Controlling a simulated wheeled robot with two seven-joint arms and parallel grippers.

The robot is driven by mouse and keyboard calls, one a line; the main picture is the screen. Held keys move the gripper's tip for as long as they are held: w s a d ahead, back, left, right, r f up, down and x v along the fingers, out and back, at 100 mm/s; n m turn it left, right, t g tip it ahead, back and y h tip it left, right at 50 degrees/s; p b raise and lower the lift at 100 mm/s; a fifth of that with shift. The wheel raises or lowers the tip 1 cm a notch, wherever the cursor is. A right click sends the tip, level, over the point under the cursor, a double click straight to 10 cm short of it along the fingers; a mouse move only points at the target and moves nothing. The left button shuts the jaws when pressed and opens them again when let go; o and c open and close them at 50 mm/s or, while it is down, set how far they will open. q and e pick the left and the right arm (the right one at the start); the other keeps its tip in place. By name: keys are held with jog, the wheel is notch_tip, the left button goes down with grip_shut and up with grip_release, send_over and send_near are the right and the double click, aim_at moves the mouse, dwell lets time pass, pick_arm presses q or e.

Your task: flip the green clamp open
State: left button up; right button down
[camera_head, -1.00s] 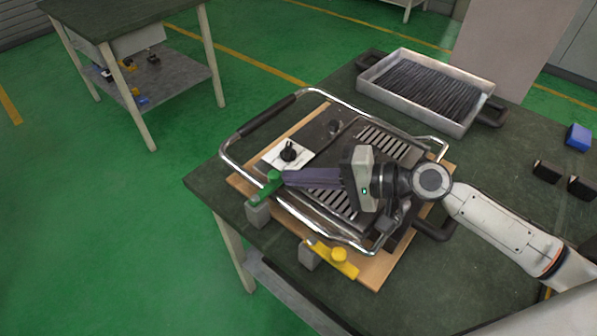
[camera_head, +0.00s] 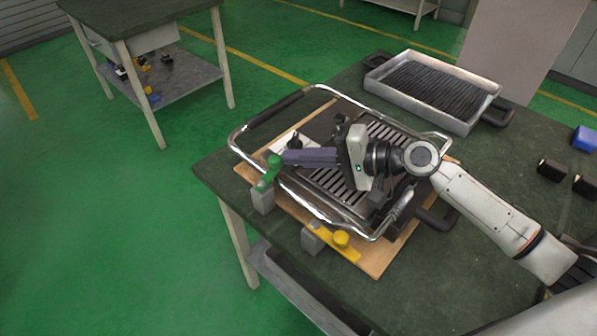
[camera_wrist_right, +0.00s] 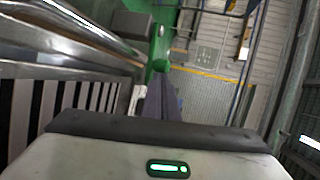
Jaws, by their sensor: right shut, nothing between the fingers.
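The green clamp (camera_head: 267,178) sits on a grey block at the front left corner of the wooden board. Its bar lies low across the board's edge, with a knob at its inner end. My right gripper (camera_head: 286,157) is shut and empty. Its purple fingers point left, with their tips right beside the green knob. I cannot tell whether they touch it. In the right wrist view, the green clamp (camera_wrist_right: 172,68) is straight ahead of the shut fingertips (camera_wrist_right: 161,80). My left gripper is not in view.
A chrome tube frame (camera_head: 318,212) surrounds the grill plate (camera_head: 335,183) close under my right gripper. A yellow clamp (camera_head: 340,240) is on the board's near edge. A metal tray with dark rods (camera_head: 470,122) stands behind. The table's left edge is close to the green clamp.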

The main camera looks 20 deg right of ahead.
jog(key=shift+w+a, duration=0.1)
jog(key=shift+w, duration=0.5)
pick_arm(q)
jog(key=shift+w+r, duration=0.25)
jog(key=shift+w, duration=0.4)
pick_arm(e)
jog(key=shift+w+a, duration=0.3)
jog(key=shift+w, duration=0.2)
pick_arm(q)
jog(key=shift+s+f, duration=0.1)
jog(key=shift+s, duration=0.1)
